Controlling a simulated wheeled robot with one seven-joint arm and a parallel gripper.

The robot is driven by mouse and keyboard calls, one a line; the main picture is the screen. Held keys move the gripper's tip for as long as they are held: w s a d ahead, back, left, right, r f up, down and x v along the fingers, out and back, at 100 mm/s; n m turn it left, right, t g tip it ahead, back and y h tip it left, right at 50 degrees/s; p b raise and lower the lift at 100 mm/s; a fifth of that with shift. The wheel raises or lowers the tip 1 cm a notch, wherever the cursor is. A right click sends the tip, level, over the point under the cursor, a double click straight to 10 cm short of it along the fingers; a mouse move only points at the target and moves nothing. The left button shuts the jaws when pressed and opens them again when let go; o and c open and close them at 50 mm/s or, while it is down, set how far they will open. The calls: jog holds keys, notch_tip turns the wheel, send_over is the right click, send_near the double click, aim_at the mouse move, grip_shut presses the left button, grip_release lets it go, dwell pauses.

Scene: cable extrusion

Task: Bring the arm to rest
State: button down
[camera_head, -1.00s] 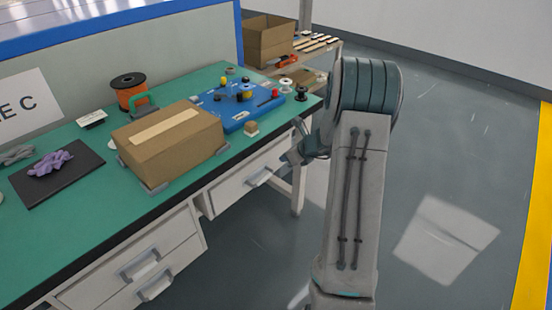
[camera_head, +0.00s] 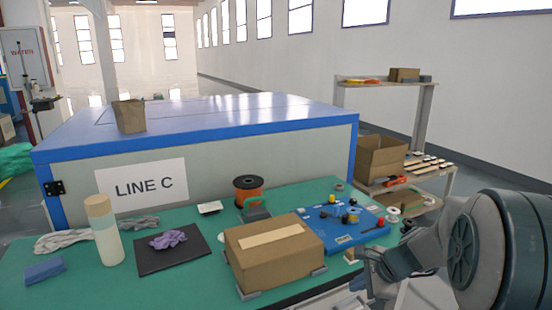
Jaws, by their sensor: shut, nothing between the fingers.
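My arm, grey and teal, is folded at the lower right of the head view, beyond the right end of the bench. My gripper (camera_head: 361,281) hangs at the bench's front right edge, right of the taped cardboard box (camera_head: 268,270). It is shut and appears to hold nothing. Its fingers are small and partly lost against the drawers.
The green bench (camera_head: 200,285) carries a blue fixture board (camera_head: 335,243), an orange spool (camera_head: 247,189), a black mat (camera_head: 150,260) with purple gloves and a bottle (camera_head: 104,230). A shelf (camera_head: 440,185) with an open carton (camera_head: 380,158) stands behind my arm.

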jog(key=s+a+r+n+g+h+p, duration=0.1)
jog(key=s+a+r+n+h+p, duration=0.1)
jog(key=s+r+n, duration=0.4)
jog(key=s+a+r+n+g+h+p, duration=0.1)
jog(key=s+r+n+p, duration=0.4)
jog(key=s+n, duration=0.7)
notch_tip(320, 180, up, 3)
jog(key=shift+s+a+f+h, duration=0.2)
jog(key=shift+s+a+h, duration=0.7)
jog(key=shift+s+a, duration=0.3)
